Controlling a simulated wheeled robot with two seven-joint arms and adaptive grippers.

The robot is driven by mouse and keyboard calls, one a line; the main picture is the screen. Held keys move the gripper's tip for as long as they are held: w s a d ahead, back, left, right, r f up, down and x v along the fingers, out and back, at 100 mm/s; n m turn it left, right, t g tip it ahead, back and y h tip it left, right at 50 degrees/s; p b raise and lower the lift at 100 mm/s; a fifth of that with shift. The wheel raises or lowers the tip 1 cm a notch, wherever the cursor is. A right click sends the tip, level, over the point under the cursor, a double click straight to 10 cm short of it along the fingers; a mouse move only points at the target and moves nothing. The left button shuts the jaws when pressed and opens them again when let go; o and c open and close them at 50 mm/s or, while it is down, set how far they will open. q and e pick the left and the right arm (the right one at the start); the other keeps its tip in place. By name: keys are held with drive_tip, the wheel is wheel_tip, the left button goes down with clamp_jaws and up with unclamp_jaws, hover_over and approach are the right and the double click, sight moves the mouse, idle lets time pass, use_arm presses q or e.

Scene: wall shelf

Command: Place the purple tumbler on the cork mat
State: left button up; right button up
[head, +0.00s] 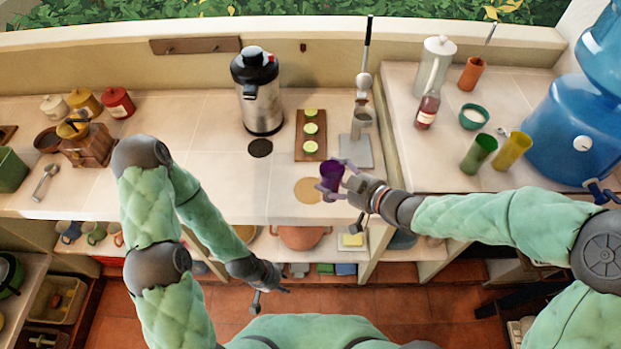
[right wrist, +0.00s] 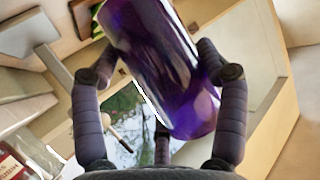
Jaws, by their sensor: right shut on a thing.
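The purple tumbler (head: 331,174) is held in my right gripper (head: 332,182), at the right edge of the cork mat in the head view. The right wrist view shows the tumbler (right wrist: 160,65) between the dark fingers (right wrist: 160,100). The cork mat (head: 303,190) is a round tan disc near the counter's front edge. The tumbler overlaps its right side in the picture; I cannot tell the height between them. My left gripper (head: 270,291) hangs low in front of the counter, away from the tumbler; its fingers are too small to read.
A wooden board (head: 311,146) with green-topped slices lies behind the mat. A steel airpot (head: 258,92) and a dark round coaster (head: 260,148) stand back left. Green (head: 479,153) and yellow (head: 513,150) tumblers stand on the right counter. The counter left of the mat is clear.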

drive_tip(key=shift+w+a+f+b, duration=0.55)
drive_tip(key=shift+w+a+f, duration=0.35)
drive_tip(key=shift+w+f, duration=0.55)
drive_tip(key=shift+w+a+f+b, duration=0.6)
drive_tip(key=shift+w+a+f, duration=0.25)
drive_tip(key=shift+w+f, duration=0.6)
drive_tip(key=shift+w+a+f+b, duration=0.55)
drive_tip(key=shift+w+a+f, duration=0.35)
drive_tip(key=shift+w+f, duration=0.5)
drive_tip(key=shift+w+f+b, duration=0.2)
drive_tip(key=shift+f+b, duration=0.35)
drive_tip(key=shift+f, duration=0.8)
drive_tip(key=shift+f, duration=0.2)
drive_tip(key=o, duration=1.6)
drive_tip(key=shift+c, duration=0.2)
